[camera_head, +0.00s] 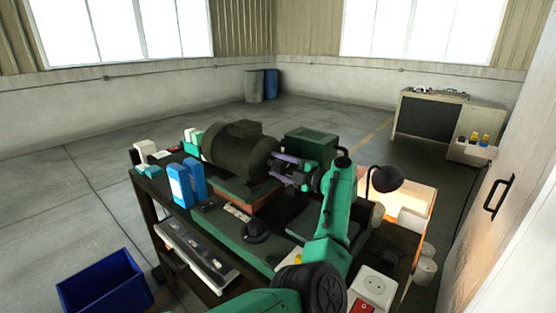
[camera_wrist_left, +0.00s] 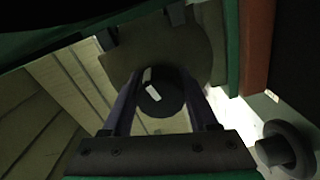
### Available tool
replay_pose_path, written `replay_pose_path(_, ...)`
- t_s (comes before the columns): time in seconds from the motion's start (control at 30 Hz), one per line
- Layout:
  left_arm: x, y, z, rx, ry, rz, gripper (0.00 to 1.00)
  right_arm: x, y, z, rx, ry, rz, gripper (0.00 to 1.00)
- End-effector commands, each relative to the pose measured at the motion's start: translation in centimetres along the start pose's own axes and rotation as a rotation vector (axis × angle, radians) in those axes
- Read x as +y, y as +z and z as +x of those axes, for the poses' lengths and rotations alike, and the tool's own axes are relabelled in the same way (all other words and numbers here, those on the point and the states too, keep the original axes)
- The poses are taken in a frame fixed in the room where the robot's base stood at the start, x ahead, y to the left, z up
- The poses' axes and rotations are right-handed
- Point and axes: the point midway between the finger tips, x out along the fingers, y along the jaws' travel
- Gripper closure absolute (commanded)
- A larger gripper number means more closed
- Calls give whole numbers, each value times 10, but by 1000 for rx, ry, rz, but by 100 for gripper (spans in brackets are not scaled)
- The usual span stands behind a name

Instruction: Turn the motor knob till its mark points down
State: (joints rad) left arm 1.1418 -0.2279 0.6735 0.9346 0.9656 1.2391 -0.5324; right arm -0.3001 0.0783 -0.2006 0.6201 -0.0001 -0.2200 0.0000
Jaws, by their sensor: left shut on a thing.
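The dark motor (camera_head: 228,150) lies on its side on a reddish base on the workbench, its rounded end toward my left gripper. My left gripper (camera_head: 279,169) reaches in from the right with its purple fingers at that end. The knob is hidden or too small to make out in the head view. In the left wrist view the dark round knob (camera_wrist_left: 163,99) sits between the two fingers of my left gripper (camera_wrist_left: 160,88), which is shut on it. A white mark (camera_wrist_left: 151,88) shows on the knob's upper left part in that picture. My right gripper is not in view.
Blue cartons (camera_head: 194,178) stand left of the motor, and a green box (camera_head: 309,143) stands behind the gripper. A black lamp (camera_head: 386,178) is right of my arm. A blue bin (camera_head: 105,284) is on the floor at the left.

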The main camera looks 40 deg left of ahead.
Motion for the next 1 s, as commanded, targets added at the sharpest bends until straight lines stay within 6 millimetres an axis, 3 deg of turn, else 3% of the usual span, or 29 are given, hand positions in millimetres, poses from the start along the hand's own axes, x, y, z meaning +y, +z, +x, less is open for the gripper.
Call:
replay_pose_path(0.3, 1, 0, -1, 3, -1, 300, 96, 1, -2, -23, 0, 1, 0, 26)
replay_pose_path(1.0, -3, -1, 0, 18, -4, 965, 96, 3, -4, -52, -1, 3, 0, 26)
